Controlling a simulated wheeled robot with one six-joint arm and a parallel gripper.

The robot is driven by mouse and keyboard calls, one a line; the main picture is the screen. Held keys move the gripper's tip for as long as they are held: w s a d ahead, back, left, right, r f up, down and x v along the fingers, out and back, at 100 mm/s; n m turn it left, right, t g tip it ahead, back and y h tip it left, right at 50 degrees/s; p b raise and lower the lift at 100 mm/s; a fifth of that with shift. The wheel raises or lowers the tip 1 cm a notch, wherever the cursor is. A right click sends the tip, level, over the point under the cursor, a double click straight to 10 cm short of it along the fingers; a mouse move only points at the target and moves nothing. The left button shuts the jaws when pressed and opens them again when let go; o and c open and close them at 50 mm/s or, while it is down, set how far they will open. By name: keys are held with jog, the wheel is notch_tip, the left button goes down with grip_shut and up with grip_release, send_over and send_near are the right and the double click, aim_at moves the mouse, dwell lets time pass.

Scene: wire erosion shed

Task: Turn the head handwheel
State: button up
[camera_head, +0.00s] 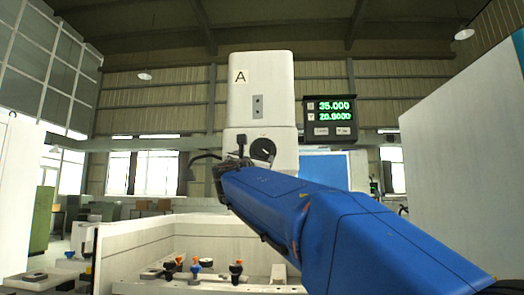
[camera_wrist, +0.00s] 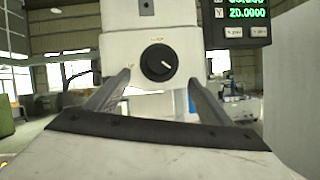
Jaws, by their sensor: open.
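The head handwheel (camera_head: 263,149) is a round black knob with a light pointer mark on the front of the white machine head (camera_head: 262,90), which bears a letter A. In the wrist view the handwheel (camera_wrist: 158,62) sits near the upper middle, its pointer slanting to the lower right. My gripper (camera_wrist: 158,78) is open, with one finger on each side below the knob in that view. The fingers look apart from the knob; the exact gap in depth cannot be told. In the head view my gripper (camera_head: 228,162) is just left of and below the knob, its fingers partly hidden.
A display (camera_head: 331,114) reading 35.000 and 20.0000 hangs right of the head. Below is a white tank (camera_head: 150,232) with several knobbed clamps inside. A white panel (camera_head: 450,160) stands at the right. A dark hose (camera_head: 203,156) curves beside my gripper.

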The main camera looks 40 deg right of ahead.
aim_at(262, 149)
jog(key=x, duration=1.5)
jog(key=shift+w, duration=0.1)
jog(key=c, duration=1.1)
jog(key=shift+o, duration=0.2)
